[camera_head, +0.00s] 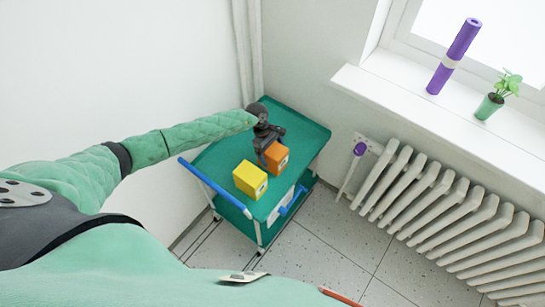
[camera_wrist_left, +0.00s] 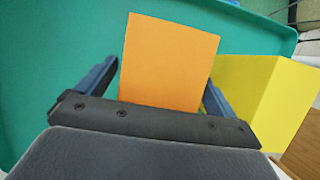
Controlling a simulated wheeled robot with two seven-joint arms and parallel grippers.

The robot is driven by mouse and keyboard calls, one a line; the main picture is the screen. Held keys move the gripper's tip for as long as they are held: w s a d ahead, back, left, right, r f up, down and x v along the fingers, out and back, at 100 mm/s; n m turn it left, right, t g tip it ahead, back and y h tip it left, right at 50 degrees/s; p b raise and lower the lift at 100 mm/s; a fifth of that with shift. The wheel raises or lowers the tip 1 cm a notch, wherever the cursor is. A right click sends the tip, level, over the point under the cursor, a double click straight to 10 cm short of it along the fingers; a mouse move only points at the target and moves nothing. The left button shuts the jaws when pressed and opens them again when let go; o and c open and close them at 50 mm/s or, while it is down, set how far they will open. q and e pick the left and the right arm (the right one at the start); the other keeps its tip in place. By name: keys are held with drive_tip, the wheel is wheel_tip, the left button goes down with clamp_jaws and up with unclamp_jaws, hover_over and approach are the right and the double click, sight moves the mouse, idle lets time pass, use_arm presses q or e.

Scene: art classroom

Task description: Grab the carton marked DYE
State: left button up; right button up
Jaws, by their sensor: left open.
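An orange carton (camera_head: 276,157) and a yellow carton (camera_head: 249,178) stand on the top of a green cart (camera_head: 217,159). Each has a pale label on its side, too small to read, so I cannot tell which is marked DYE. My left gripper (camera_head: 263,149) is at the orange carton, on its far left side. In the left wrist view, the open fingers lie on either side of the orange carton (camera_wrist_left: 168,62), and the yellow carton (camera_wrist_left: 262,98) is just beyond the right finger. Whether the fingers touch the orange carton is unclear. My right gripper is not in view.
The cart has blue handles (camera_head: 217,188) and stands in a corner by white walls. A white radiator (camera_head: 440,210) and a windowsill with a purple roll (camera_head: 454,56) and a potted plant (camera_head: 497,96) are to the right. The cart top's front left is bare.

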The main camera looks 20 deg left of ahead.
use_arm(q)
drive_tip(key=shift+f+b, duration=0.2)
drive_tip(key=shift+b, duration=0.15)
idle(0.3)
drive_tip(key=c, duration=1.2)
drive_tip(key=shift+c, duration=1.1)
drive_tip(key=shift+r, duration=0.15)
